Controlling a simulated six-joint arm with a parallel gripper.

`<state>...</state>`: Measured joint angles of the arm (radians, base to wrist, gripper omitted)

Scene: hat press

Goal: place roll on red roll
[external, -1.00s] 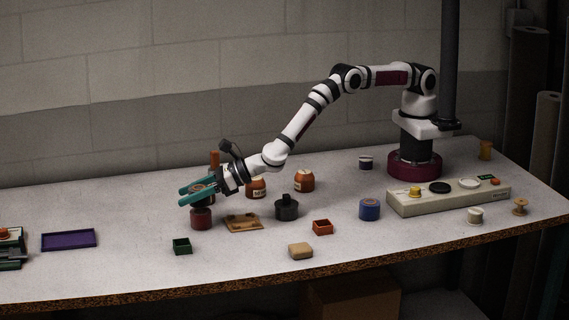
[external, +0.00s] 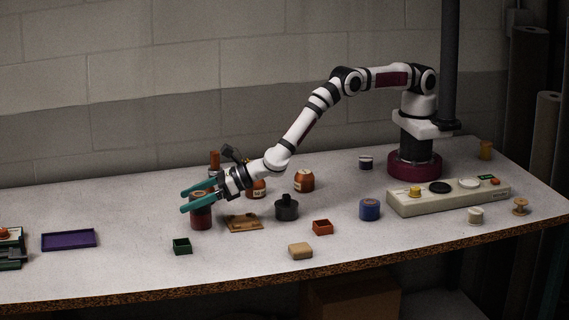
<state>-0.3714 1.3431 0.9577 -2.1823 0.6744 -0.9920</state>
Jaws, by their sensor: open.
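The red roll (external: 201,222) stands upright on the table at left centre. Another dark reddish roll (external: 202,196) shows between my fingers directly above it, and the two look like one upright stack. The seam between them is hard to see, as my near finger crosses in front. My gripper (external: 184,201), with two teal fingers, is open around the upper part of the stack, reaching in from the right. Whether a finger still touches the upper roll cannot be told.
A brown tray (external: 244,223) lies just right of the stack, and a green box (external: 182,246) stands in front. Orange-brown jars (external: 304,181) and a black pot (external: 287,209) stand to the right. A purple tray (external: 69,239) lies left, with clear table between.

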